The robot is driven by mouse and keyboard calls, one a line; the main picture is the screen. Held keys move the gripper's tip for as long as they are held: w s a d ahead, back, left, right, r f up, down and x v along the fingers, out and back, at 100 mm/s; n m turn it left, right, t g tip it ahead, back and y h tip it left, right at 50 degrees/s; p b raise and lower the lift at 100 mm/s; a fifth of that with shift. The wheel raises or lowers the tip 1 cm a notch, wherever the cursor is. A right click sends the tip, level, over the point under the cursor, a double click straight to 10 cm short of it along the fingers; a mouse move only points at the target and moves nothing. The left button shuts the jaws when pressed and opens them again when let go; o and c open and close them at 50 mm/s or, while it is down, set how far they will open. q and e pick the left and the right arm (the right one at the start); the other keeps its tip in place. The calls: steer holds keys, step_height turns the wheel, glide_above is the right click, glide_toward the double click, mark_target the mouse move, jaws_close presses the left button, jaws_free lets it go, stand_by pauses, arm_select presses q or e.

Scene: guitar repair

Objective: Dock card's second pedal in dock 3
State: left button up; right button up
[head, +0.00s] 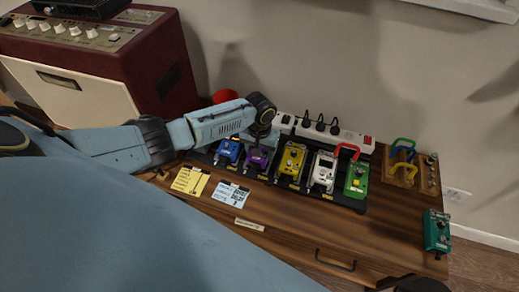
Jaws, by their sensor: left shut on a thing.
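My left gripper (259,144) reaches down from the left and is shut on the purple pedal (256,160), whose top it partly hides. The purple pedal is in the black pedalboard row, between the blue pedal (228,152) and the yellow pedal (291,161); I cannot tell if it is seated or slightly lifted. A white pedal (323,173) and a green pedal (357,180) follow to the right. The black board (346,202) has small yellow dock labels, too small to read. A yellow card (190,181) and a light blue card (233,194) lie in front; their writing is unreadable.
A power strip (350,136) with black plugs runs behind the pedals. A red patch cable (347,149) arches by the green pedal. A wooden holder (402,168) carries coloured cables. A teal pedal (437,231) is at the right edge. A red amplifier (92,54) stands at left.

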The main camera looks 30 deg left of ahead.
arm_select(q)
steer(key=shift+f+b, duration=0.3)
steer(key=shift+f, duration=0.1)
stand_by(0.4)
steer(key=shift+r, duration=0.2)
stand_by(0.3)
steer(key=shift+r+p, duration=0.35)
steer(key=shift+p, duration=0.4)
steer(key=shift+r, duration=0.1)
steer(key=shift+p, duration=0.7)
stand_by(0.5)
steer(key=shift+f+b, duration=0.45)
steer(key=shift+f, duration=0.2)
stand_by(0.6)
steer(key=shift+r, duration=0.15)
steer(key=shift+r+p, duration=0.7)
steer(key=shift+p, duration=0.3)
